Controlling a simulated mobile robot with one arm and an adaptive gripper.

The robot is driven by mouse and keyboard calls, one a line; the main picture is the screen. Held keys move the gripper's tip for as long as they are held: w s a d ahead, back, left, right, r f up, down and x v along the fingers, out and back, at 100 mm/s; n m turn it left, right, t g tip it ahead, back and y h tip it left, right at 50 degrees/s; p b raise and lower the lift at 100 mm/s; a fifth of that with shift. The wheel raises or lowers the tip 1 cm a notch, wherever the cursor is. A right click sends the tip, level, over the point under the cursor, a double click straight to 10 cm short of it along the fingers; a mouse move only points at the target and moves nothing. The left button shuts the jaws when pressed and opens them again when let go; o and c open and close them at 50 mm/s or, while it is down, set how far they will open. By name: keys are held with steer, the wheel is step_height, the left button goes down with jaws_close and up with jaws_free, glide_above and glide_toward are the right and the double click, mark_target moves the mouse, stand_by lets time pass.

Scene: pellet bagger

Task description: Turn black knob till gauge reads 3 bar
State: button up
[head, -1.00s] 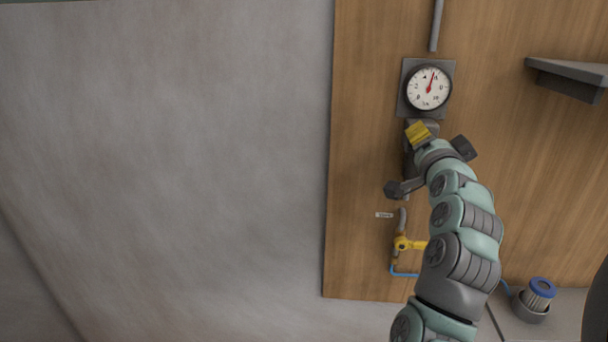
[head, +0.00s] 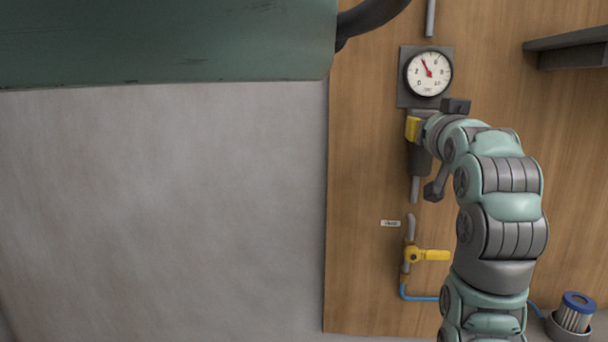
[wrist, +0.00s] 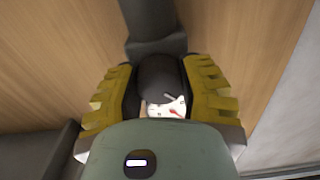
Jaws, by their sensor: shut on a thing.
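The round white gauge (head: 428,74) hangs on the wooden panel. Its red needle points up and left, close to the 4 and on its lower side. Just below the gauge, my gripper (head: 413,129) reaches in from the right; one yellow finger pad shows, and the knob is hidden in this view. In the wrist view, my gripper (wrist: 159,84) has its yellow-padded fingers on both sides of the dark round knob (wrist: 157,80), shut on it. The gauge face (wrist: 170,110) shows partly behind the knob there.
A yellow lever valve (head: 413,255) with a blue hose (head: 420,298) sits lower on the panel. A grey shelf (head: 570,48) juts out at upper right. A blue-topped filter (head: 577,312) stands lower right. A large scuffed green body (head: 165,42) fills the upper left.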

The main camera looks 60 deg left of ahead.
mark_target(430, 70)
steer(key=shift+f+n+b, duration=0.15)
steer(key=shift+n+b, duration=0.15)
steer(key=shift+n, duration=0.1)
steer(key=o, duration=1.2)
steer(key=shift+o, duration=0.2)
steer(key=shift+r, duration=5.15)
